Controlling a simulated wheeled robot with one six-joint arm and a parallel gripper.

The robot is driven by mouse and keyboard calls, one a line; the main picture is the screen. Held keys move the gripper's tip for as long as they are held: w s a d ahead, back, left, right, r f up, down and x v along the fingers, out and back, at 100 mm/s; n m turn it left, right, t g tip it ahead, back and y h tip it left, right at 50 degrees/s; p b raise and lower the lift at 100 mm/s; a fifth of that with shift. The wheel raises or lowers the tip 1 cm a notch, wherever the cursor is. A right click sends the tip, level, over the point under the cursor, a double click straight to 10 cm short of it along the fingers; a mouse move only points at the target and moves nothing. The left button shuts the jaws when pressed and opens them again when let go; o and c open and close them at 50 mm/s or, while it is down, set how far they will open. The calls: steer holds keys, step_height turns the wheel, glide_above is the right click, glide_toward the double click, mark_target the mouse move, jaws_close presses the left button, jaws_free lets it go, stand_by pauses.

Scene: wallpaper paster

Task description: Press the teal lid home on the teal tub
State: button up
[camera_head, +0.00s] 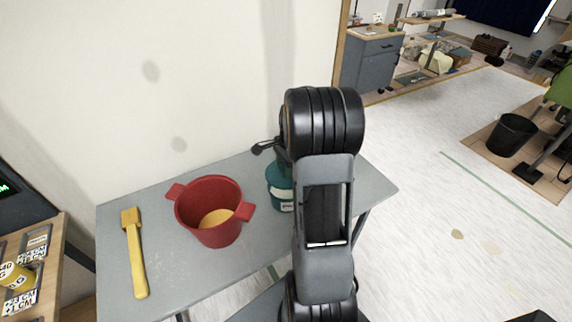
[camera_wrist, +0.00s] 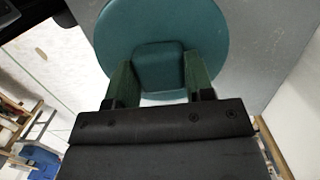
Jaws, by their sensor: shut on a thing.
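The teal lid (camera_wrist: 207,30) fills the top of the wrist view as a round disc with a square knob (camera_wrist: 158,62). My gripper (camera_wrist: 158,72) has one finger on each side of the knob and is shut on it. In the head view the teal tub (camera_head: 281,190), with a pale label, stands on the grey table, partly hidden behind my arm. My gripper is hidden behind my arm in the head view. The tub's rim is hidden in the wrist view, and I cannot tell whether the lid sits level or fully down on it.
On the grey table (camera_head: 180,278), a red two-handled pot (camera_head: 207,188) with something yellow inside stands left of the tub. A yellow tool (camera_head: 136,255) lies farther left. A wall rises behind the table. Open floor lies to the right.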

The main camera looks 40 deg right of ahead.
steer(key=shift+f+b, duration=0.95)
steer(key=shift+f, duration=0.8)
steer(key=shift+f+b, duration=0.5)
steer(key=shift+f, duration=0.7)
stand_by(0.8)
steer(key=o, duration=1)
steer(key=shift+r, duration=0.1)
steer(key=r, duration=0.4)
steer(key=d+r, duration=0.1)
steer(key=r, duration=0.8)
steer(key=shift+s+d+r, duration=0.1)
steer(key=shift+d+r, duration=0.2)
steer(key=shift+d, duration=0.05)
